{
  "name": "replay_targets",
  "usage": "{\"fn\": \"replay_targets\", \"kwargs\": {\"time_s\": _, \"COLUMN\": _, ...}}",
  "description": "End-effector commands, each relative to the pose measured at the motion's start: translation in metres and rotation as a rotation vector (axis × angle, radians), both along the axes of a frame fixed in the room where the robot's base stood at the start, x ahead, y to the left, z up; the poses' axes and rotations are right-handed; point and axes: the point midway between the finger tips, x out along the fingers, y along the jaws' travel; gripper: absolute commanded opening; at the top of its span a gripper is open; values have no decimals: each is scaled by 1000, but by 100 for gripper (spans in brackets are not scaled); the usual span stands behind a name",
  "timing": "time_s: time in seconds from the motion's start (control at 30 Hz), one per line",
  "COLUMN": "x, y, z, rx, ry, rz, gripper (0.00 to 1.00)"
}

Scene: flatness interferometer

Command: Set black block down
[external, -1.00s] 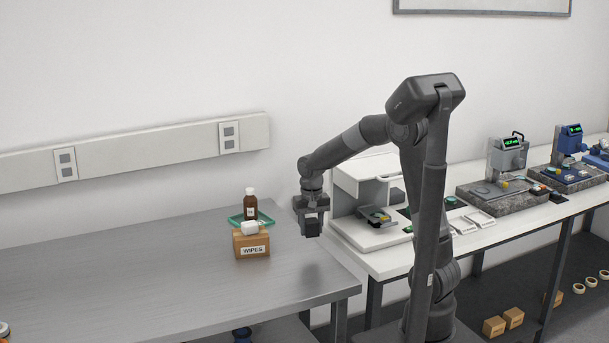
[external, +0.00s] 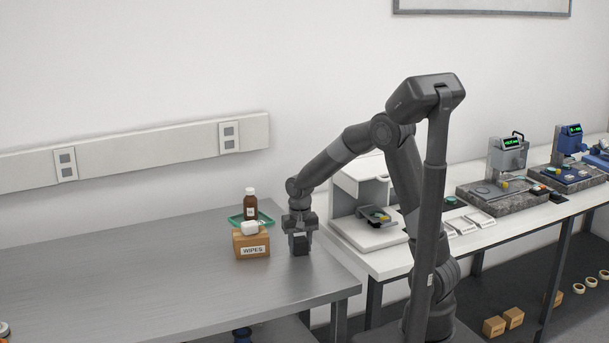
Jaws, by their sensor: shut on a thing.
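The black block (external: 300,246) is a small dark cube with a pale label band near its top. My gripper (external: 300,234) points straight down and is shut on it. The block is at the grey metal table (external: 190,290), just right of the wipes box. Its underside looks at or very near the table top; I cannot tell whether it touches.
The wipes box (external: 251,242) carries a white cloth (external: 249,227). Behind it a brown bottle (external: 250,205) stands on a green tray (external: 264,218). A white instrument (external: 358,200) is on the white bench at right.

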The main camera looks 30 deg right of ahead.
Motion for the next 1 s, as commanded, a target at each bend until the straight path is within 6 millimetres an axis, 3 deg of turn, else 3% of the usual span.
{"fn": "replay_targets", "kwargs": {"time_s": 0.3, "x": 0, "y": 0, "z": 0, "rx": 0, "ry": 0, "rz": 0, "gripper": 63}}
{"fn": "replay_targets", "kwargs": {"time_s": 0.57, "x": 0, "y": 0, "z": 1, "rx": 0, "ry": 0, "rz": 0, "gripper": 63}}
{"fn": "replay_targets", "kwargs": {"time_s": 0.67, "x": 0, "y": 0, "z": 11, "rx": 1, "ry": -1, "rz": 0, "gripper": 63}}
{"fn": "replay_targets", "kwargs": {"time_s": 1.0, "x": 1, "y": -6, "z": 77, "rx": 2, "ry": -2, "rz": 1, "gripper": 63}}
